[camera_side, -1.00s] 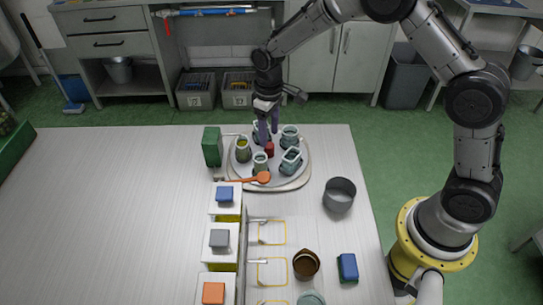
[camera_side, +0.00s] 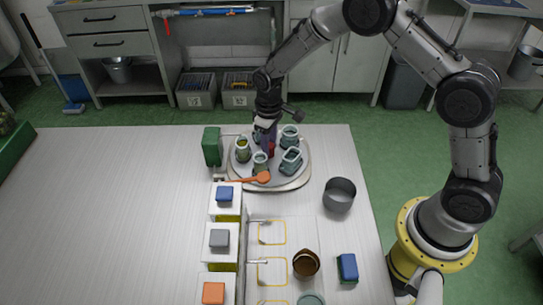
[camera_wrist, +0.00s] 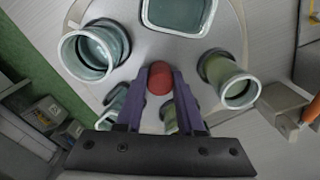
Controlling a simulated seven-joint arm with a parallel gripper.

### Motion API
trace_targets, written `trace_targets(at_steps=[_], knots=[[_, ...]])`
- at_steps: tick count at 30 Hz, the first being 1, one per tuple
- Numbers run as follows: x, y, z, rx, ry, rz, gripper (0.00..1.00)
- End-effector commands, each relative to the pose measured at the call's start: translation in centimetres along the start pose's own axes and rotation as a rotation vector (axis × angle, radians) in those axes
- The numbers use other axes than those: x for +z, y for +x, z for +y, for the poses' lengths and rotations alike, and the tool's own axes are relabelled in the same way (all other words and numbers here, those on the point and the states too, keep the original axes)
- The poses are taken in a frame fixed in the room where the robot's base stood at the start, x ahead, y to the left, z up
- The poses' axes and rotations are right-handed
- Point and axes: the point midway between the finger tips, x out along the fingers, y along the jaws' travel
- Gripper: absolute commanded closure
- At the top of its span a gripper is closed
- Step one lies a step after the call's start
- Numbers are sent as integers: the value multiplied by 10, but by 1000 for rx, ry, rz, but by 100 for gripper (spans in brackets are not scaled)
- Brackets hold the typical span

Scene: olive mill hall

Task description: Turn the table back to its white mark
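The round turntable (camera_side: 303,172) is pale grey and stands at the back of the white worktable. It carries several glazed teal and olive jars, among them a square one (camera_side: 291,160) and a round one (camera_side: 289,137). A red knob (camera_wrist: 159,78) rises at its middle. My gripper (camera_wrist: 159,82) points down over the turntable, its two purple fingers on either side of the knob. The fingers look apart, with small gaps beside the knob. In the side view the gripper partly hides the knob and a jar behind.
A grey pot (camera_side: 339,195) is at front right. The worktable's left side is clear.

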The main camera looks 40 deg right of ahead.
Motion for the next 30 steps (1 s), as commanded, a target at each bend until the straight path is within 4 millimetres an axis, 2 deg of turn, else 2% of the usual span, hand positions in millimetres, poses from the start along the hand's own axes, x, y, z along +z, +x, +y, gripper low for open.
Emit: trace_targets(at_steps=[1,5,6,11,24,30], knots=[[0,0,0,0,0,0,74],[0,0,0,0,0,0,98],[0,0,0,0,0,0,100],[0,0,0,0,61,0,100],[0,0,0,0,580,-1,100],[0,0,0,0,629,-1,100]])
